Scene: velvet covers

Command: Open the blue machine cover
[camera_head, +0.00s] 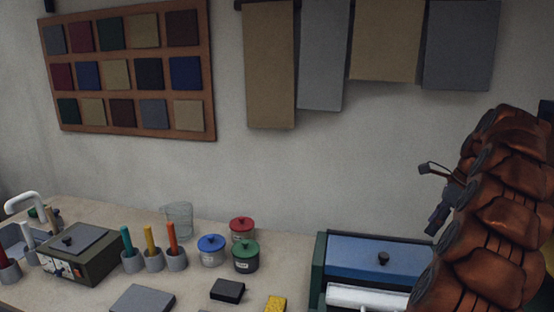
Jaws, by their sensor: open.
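My gripper (432,198) is open and empty, above and to the right of the knob, apart from the cover. My copper-coloured arm hides the cover's right end.
A white roller-like part (350,297) lies in front of the cover. Lidded blue (211,250), red (242,228) and green (246,256) pots stand to the left. A black block (227,290) and yellow sponge (276,304) lie nearer. Fabric sheets (385,40) hang behind.

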